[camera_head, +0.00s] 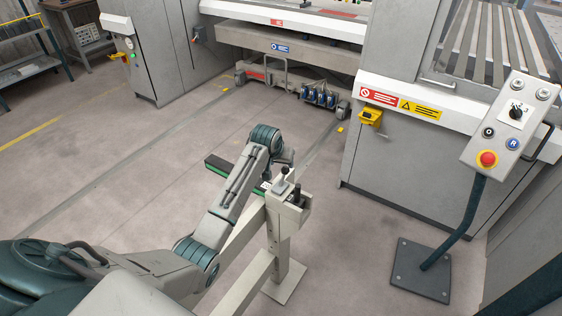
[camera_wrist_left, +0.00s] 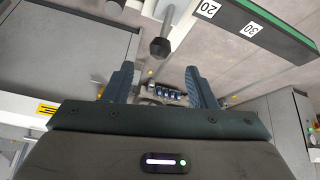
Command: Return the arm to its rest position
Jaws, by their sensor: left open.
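My left arm (camera_head: 235,195) comes in from the lower left of the head view and bends over near a beige post. My left gripper (camera_head: 285,158) shows only partly at the arm's far end, close to a black-knobbed lever on the post. In the left wrist view the two dark fingers of the left gripper (camera_wrist_left: 160,88) stand apart with nothing held between them. The black knob (camera_wrist_left: 160,47) shows just beyond the fingertips; I cannot tell how far away it is. My right gripper is in neither view.
A beige rail and post (camera_head: 277,235) stand close to the arm, with a green-and-black scale bar (camera_head: 222,168), numbered in the wrist view (camera_wrist_left: 260,27). A control pedestal (camera_head: 500,125) with a red button stands at right. Machine cabinets line the back. Floor at left is clear.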

